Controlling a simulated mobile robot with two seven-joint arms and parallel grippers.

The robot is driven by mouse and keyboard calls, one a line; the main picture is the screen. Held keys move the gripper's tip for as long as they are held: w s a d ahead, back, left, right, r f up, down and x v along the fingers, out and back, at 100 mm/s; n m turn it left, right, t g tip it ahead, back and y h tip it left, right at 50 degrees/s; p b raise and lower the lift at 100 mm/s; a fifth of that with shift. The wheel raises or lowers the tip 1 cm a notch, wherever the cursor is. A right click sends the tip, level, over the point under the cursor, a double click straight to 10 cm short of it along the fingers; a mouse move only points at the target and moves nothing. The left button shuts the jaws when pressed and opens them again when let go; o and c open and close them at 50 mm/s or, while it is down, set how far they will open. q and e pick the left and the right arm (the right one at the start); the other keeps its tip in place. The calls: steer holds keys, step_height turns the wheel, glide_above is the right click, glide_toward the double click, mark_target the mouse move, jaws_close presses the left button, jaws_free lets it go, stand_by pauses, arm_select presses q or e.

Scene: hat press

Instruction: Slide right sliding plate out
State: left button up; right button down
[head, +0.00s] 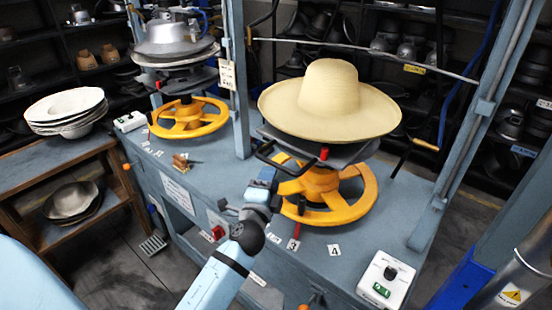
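The right sliding plate (345,154) is a dark flat plate under a cream wide-brimmed hat (330,100) in the right press. The hat's brim hides much of it. A black loop handle (262,154) sticks out at its left front, with a small red part (323,153) at the plate's edge. My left gripper (267,176) is just below and in front of this handle, at the left of a yellow handwheel (365,195). I cannot tell whether it touches the handle, or whether its fingers are open or shut. My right gripper is not in view.
A blue post (239,90) stands left of the hat and a slanted frame post (475,125) right of it. A control box (386,278) sits at the bench's front right. The left press has another yellow handwheel (189,118).

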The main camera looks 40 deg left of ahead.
mark_target(275, 163)
arm_select(q)
steer(key=p+x, duration=0.1)
steer(key=x, duration=0.4)
steer(key=shift+w+a, duration=0.1)
jaws_close()
